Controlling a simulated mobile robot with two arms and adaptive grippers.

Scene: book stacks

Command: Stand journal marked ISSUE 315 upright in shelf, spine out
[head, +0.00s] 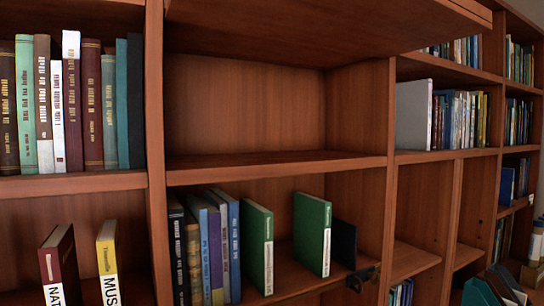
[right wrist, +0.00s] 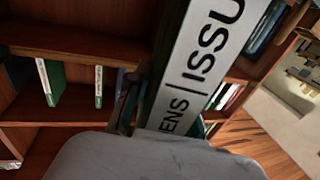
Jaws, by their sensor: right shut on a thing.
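The journal (right wrist: 205,65) fills the upper middle of the right wrist view, tilted. Its pale spine carries large black letters reading "ISSU" and "ENS"; the issue number is out of frame. My right gripper (head: 363,277) is shut on it; in the head view only its dark tip shows, at the lower right of the middle shelf bay (head: 280,295). A dark upright panel (head: 345,243) stands just above the gripper, beside a green book; I cannot tell whether it is the journal. My left gripper is not in view.
Two green books (head: 258,247) (head: 312,233) stand apart in the middle bay, right of a row of dark and blue books (head: 205,250). A wooden divider (head: 375,190) bounds it on the right. The compartment above (head: 245,110) is empty.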

